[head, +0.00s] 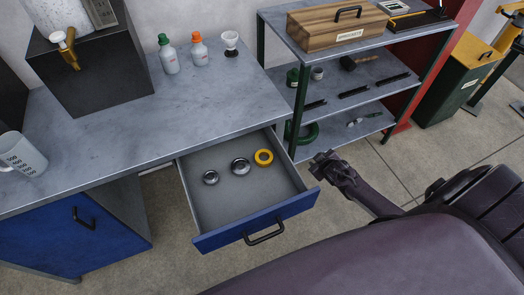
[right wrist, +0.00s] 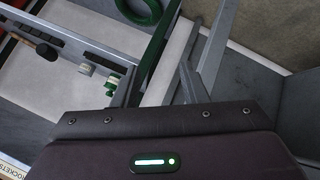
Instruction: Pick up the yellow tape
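The yellow tape (head: 264,157) is a small ring lying flat in the open drawer (head: 210,217), near its back right corner. Two silver round items, one at the left (head: 210,177) and one in the middle (head: 240,166), lie beside it in a row. My right gripper (head: 324,163) is outside the drawer, to the right of the tape and apart from it, near the shelf. The right wrist view does not show the tape. My left gripper is not in view.
The blue drawer front (head: 258,222) has a black handle. The grey countertop (head: 100,135) lies above and behind the drawer. A shelf unit (head: 345,95) with a wooden box (head: 335,27) and a green ring (head: 302,132) stands behind my right gripper.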

